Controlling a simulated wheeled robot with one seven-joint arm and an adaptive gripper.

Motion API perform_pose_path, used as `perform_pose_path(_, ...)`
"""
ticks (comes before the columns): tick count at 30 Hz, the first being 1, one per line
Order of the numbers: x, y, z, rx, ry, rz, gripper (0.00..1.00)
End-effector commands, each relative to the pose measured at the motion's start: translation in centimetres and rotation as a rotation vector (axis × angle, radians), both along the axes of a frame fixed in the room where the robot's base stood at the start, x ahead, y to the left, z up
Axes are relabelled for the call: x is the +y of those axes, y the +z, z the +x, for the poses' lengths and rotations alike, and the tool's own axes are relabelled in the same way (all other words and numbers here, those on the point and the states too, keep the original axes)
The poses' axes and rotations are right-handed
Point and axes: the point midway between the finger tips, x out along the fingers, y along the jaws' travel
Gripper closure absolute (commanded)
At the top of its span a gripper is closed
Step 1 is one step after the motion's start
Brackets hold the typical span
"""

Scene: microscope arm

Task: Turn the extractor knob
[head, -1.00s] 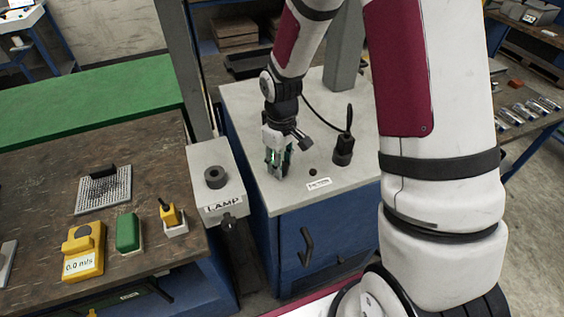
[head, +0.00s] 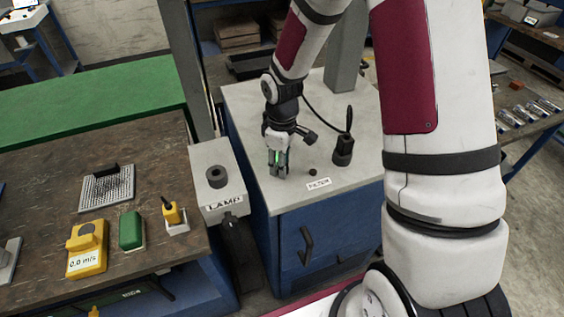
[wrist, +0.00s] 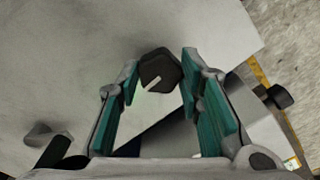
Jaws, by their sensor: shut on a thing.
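The extractor knob, a dark faceted knob with a white pointer line, shows in the wrist view (wrist: 160,70) between my fingertips. The pointer line slants toward lower left. My gripper (head: 278,168) is low over the grey top of the blue cabinet (head: 335,225), near its left side. In the wrist view, the teal-padded fingers of my gripper (wrist: 160,82) are shut on the knob, one on each side. In the head view the knob is hidden by my fingers.
A black upright fitting (head: 343,152) with a cable stands on the cabinet top, right of my gripper. A small dark knob (head: 312,172) and a white label (head: 318,184) are nearer. The grey lamp box (head: 218,177) stands close on the left.

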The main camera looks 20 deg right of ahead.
Motion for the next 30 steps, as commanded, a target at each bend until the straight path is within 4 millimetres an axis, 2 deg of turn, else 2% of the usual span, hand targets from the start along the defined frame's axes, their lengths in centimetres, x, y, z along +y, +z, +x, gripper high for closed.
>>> perform_pose_path(3, 0.0, 0.0, 0.0, -0.001, 0.003, 0.0, 0.94)
perform_pose_path(4, 0.0, 0.0, 0.0, -0.001, 0.003, 0.0, 0.64)
perform_pose_path(6, 0.0, 0.0, 0.0, -0.001, 0.002, 0.0, 0.48)
perform_pose_path(7, 0.0, 0.0, 0.0, -0.001, 0.002, 0.0, 0.46)
perform_pose_path(16, 0.0, 0.1, 0.0, -0.001, 0.0, -0.001, 0.46)
perform_pose_path(20, 0.0, 1.0, 0.1, -0.002, 0.0, -0.001, 0.46)
perform_pose_path(30, 0.0, 7.6, 0.1, -0.005, -0.001, -0.001, 0.46)
